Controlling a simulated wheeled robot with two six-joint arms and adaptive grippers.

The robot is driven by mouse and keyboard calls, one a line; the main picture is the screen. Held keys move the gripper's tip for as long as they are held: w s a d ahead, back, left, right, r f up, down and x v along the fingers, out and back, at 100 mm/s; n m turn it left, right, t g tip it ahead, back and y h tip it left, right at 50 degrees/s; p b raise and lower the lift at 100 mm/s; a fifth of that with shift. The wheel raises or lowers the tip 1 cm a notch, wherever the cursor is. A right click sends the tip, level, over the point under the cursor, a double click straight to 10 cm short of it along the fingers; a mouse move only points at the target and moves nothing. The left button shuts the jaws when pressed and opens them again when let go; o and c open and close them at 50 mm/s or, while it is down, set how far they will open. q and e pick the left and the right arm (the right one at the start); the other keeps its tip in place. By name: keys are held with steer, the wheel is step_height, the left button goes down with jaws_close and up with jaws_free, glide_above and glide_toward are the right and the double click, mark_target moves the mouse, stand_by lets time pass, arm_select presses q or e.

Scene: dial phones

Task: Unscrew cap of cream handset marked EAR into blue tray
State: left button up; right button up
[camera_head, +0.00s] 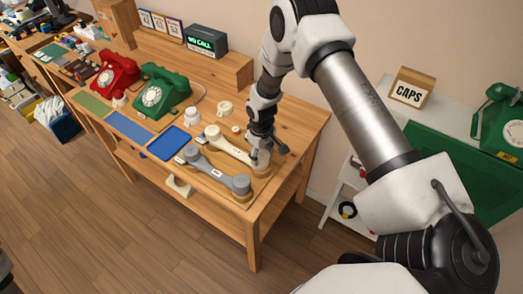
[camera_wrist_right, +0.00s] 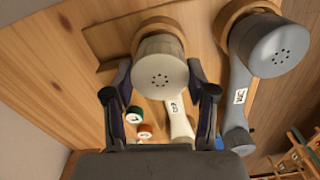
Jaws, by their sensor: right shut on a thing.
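The cream handset (camera_head: 232,149) lies in a wooden cradle on the bench; its small label is too small to read surely. It also shows in the wrist view (camera_wrist_right: 180,124). My right gripper (camera_head: 262,150) is over its right end. In the wrist view my right gripper (camera_wrist_right: 160,82) has its fingers on both sides of the round cream cap (camera_wrist_right: 160,72), shut on it. The blue tray (camera_head: 168,143) lies left of the handset and looks empty. My left gripper is not in view.
A grey handset (camera_head: 212,172) lies beside the cream one, nearer the bench front. Green (camera_head: 161,90) and red (camera_head: 114,74) dial phones stand further left. Small cream parts (camera_head: 192,117) stand behind the tray. Green and orange round pieces (camera_wrist_right: 144,131) lie near the cream handset.

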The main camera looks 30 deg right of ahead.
mark_target(261, 155)
steer(key=n+b, duration=0.2)
steer(key=n, duration=0.1)
steer(key=shift+f+n, duration=0.3)
steer(key=shift+f, duration=0.05)
steer(key=shift+r+n, duration=0.3)
steer(key=shift+n, duration=0.2)
steer(key=shift+r+p, duration=0.45)
steer(key=shift+p, duration=0.05)
steer(key=shift+r+p, duration=2.15)
steer(key=shift+r, duration=0.8)
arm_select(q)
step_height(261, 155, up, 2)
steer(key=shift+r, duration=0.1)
arm_select(e)
steer(key=shift+f, duration=0.1)
